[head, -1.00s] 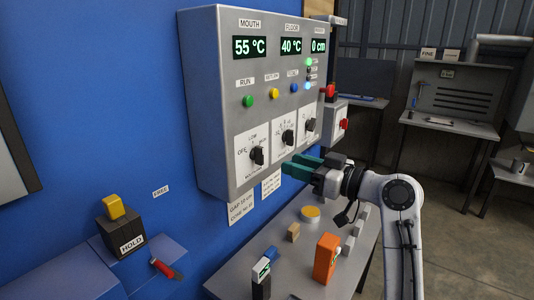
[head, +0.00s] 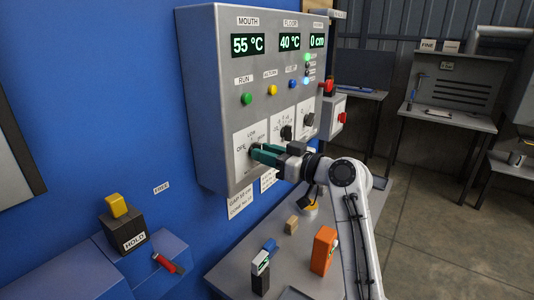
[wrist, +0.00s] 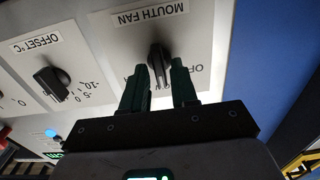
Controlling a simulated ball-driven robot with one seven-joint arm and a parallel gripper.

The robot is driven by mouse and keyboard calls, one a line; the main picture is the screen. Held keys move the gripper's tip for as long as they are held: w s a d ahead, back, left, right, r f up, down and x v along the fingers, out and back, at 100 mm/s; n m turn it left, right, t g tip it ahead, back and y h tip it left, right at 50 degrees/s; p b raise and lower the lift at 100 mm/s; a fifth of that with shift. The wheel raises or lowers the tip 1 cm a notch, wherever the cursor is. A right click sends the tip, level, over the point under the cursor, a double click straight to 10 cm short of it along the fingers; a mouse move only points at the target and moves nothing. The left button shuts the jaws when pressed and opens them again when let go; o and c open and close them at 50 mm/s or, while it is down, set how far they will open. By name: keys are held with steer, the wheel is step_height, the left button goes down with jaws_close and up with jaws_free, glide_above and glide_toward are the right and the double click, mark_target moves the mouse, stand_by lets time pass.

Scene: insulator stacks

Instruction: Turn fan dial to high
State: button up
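The mouth fan dial is a black knob on a white plate (head: 243,138) marked OFF and LOW, at the lower left of the grey control panel (head: 205,110). In the wrist view the knob (wrist: 158,62) stands between my two green fingers, under the upside-down MOUTH FAN label (wrist: 150,18). My gripper (head: 265,154) is at the dial, its fingers apart on either side of the knob with narrow gaps showing. In the head view the fingers hide most of the knob. Its exact pointer setting is hard to read.
The offset dial (wrist: 52,82) is beside the fan dial, and another dial (head: 309,119) is farther right. Green, yellow and blue buttons sit above. An orange block (head: 323,250) and small items stand on the table below. A HOLD box (head: 127,232) is at lower left.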

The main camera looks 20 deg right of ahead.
jaws_close()
steer(key=shift+m, duration=0.4)
steer(key=shift+w+d+m+p, duration=0.15)
steer(key=shift+m+p, duration=1.2)
steer(key=shift+m, duration=1.45)
steer(key=shift+s+d+m+p, duration=0.1)
steer(key=shift+m+p, duration=1.25)
steer(key=shift+m, duration=1.45)
steer(key=shift+f, duration=0.1)
steer(key=shift+o, duration=1.2)
jaws_free()
